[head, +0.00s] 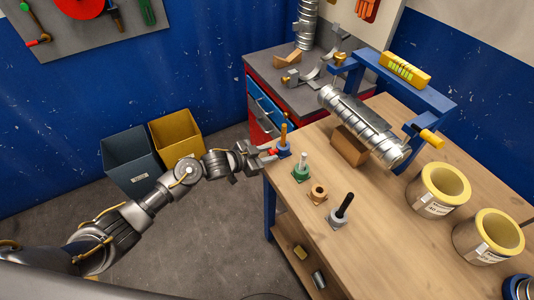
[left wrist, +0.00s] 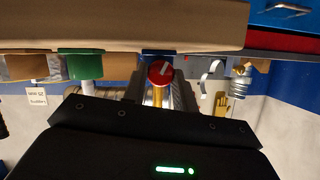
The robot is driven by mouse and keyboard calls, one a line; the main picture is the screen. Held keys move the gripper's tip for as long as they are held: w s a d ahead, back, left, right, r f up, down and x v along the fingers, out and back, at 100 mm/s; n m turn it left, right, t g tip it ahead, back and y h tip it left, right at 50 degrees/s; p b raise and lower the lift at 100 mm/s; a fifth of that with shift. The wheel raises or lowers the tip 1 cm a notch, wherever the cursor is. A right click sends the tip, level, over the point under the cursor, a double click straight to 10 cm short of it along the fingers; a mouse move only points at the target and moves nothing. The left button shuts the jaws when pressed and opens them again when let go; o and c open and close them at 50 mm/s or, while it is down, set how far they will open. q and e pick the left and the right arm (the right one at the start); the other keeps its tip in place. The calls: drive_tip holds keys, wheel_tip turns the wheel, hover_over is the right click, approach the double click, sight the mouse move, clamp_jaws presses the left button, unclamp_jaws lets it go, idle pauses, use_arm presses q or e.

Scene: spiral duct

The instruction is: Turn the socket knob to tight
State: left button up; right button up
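The socket knob (left wrist: 160,73) is a small red disc with a pale pointer mark, on the front of a blue socket (left wrist: 179,66) in the left wrist view. In the head view the red knob (head: 272,151) shows at the blue socket (head: 284,151) on the table's near left corner, with an orange-brown handled tool (head: 283,132) upright in it. My left gripper (head: 264,153) is right in front of the knob. My right gripper is in neither view.
On the wooden table (head: 385,250) stand a green socket (head: 301,173), a tan socket (head: 318,194) and a dark-handled tool (head: 345,206) in a grey socket. A spiral duct (head: 360,122) lies under a blue frame (head: 440,98). Two bins (head: 130,160) stand on the floor.

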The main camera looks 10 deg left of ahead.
use_arm(q)
drive_tip(key=shift+c, duration=1)
drive_tip(key=shift+f+m+b, duration=0.2)
drive_tip(key=shift+m+b, duration=0.1)
drive_tip(key=shift+b, duration=0.05)
drive_tip(key=shift+s+d+f+m+t+y+b, duration=0.15)
drive_tip(key=shift+m+t+y+b, duration=0.15)
drive_tip(key=shift+m+t+b, duration=0.35)
drive_tip(key=shift+r+m+t+b, duration=0.2)
drive_tip(key=shift+m+t+b, duration=0.05)
drive_tip(key=shift+m+b, duration=0.2)
drive_tip(key=shift+r, duration=0.1)
drive_tip(key=o, duration=1)
